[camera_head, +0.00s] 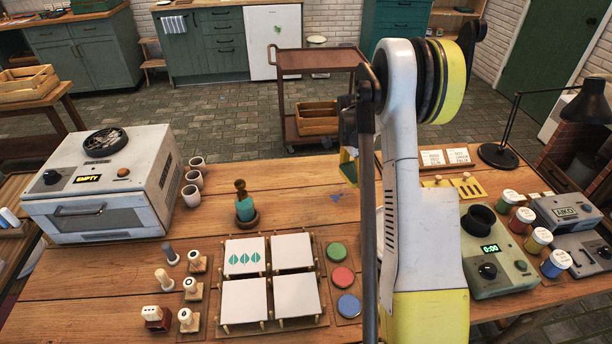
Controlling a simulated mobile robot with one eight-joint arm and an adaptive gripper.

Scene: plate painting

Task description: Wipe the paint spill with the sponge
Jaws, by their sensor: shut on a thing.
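My arm reaches over the wooden table (120,288), and my gripper (351,153) is at its lower end, partly hidden by my own arm links. More of the spill may be hidden behind my arm.
Four white tiles stand on a wooden rack (324,270), with red, green and blue paint pads (342,277) beside it. Paint jars (537,240) and a timer device (488,262) are right, an oven (105,185) left.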

